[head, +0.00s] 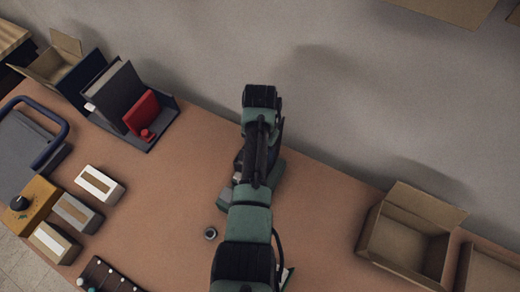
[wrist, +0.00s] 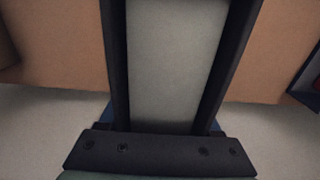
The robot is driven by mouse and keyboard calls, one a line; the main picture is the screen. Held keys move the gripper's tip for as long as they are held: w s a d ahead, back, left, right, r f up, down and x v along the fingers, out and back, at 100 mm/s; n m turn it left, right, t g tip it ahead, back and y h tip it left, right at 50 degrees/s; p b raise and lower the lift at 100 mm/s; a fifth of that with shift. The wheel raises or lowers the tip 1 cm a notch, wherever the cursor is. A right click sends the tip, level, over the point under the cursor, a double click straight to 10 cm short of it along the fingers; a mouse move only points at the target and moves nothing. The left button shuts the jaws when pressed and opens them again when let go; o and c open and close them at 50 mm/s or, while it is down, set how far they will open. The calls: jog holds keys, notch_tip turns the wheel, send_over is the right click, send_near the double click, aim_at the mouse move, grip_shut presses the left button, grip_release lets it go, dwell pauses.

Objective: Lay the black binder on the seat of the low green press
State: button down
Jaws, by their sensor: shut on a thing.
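My gripper (wrist: 162,120) is at the bottom of the wrist view, shut on what looks like the black binder (wrist: 116,60). Two long dark edges with a pale grey face between them fill the middle of that view. The held thing runs out of the top of the picture. In the head view my green and black arm hides the gripper and most of what it holds. I cannot pick out the low green press with certainty. Green shapes near the arm's middle may be only my own links.
A dark rack (head: 161,139) at the left holds a dark upright volume (head: 116,92) and a red piece (head: 142,112). Open cartons (head: 405,240) are at the right. Tabletop (head: 320,215) right of my arm is clear.

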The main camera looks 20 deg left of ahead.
jog(key=shift+r, duration=0.1)
jog(key=shift+c, duration=0.8)
grip_release()
jog(key=shift+o, duration=0.8)
notch_tip(320, 180, up, 13)
